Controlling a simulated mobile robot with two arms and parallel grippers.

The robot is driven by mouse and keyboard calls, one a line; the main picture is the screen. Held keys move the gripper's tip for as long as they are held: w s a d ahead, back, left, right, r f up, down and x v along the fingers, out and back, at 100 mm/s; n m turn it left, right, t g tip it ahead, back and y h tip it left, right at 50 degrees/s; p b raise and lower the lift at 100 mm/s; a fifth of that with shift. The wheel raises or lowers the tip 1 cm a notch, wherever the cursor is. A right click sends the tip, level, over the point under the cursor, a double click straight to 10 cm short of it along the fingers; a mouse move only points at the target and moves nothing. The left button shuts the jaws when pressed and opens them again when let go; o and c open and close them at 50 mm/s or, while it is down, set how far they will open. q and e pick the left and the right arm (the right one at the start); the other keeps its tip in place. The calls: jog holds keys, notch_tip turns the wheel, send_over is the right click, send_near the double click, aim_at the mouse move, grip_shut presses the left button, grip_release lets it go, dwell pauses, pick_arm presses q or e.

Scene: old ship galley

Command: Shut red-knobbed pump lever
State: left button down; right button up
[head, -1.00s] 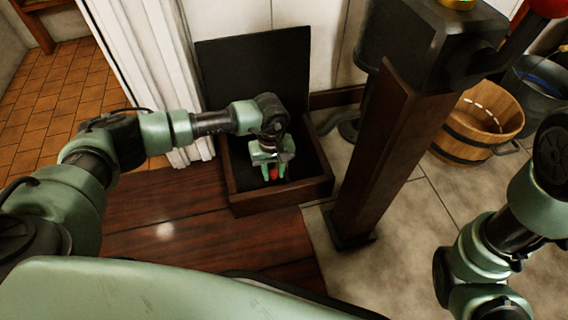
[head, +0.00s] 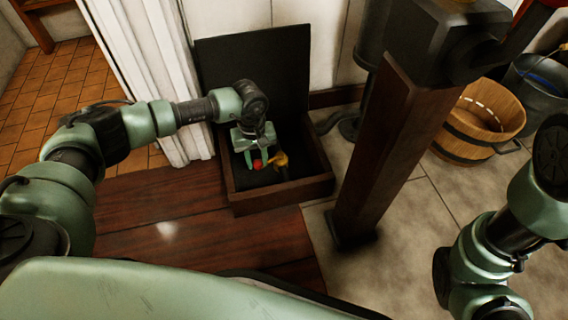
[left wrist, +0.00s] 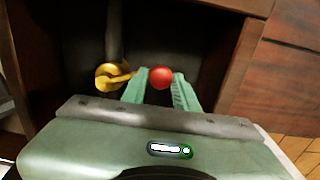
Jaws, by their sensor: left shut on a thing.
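The lever's red knob (head: 257,164) sits inside an open dark wooden box in the floor area. My left gripper (head: 255,162) reaches down into the box and is shut on the knob. In the left wrist view, the red knob (left wrist: 160,77) shows between the tips of the two green fingers of my left gripper (left wrist: 159,88). The lever's yellow brass hub (head: 280,160) is right of the gripper in the head view. In the left wrist view the brass hub (left wrist: 111,77) is left of the knob, with a short brass arm pointing toward it. My right gripper is out of view.
The wooden box (head: 285,197) has its black lid (head: 254,75) raised at the back. A wooden post (head: 387,150) with a black metal head stands just to the right. A wooden tub (head: 484,120) and a dark bucket (head: 540,90) are farther right.

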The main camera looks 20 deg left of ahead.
pick_arm(q)
jog(key=shift+s+a+f, duration=0.15)
jog(key=shift+a+f, duration=0.15)
jog(key=shift+f, duration=0.05)
jog(key=shift+w+a+f+b, duration=0.1)
jog(key=shift+w+a+b, duration=0.3)
jog(key=shift+b, duration=0.05)
jog(key=shift+w+a+b, duration=0.6)
jog(key=shift+w+a, duration=0.15)
jog(key=c, duration=0.8)
grip_release()
jog(key=shift+r, duration=0.2)
jog(key=shift+c, duration=0.2)
jog(key=shift+w+d, duration=0.1)
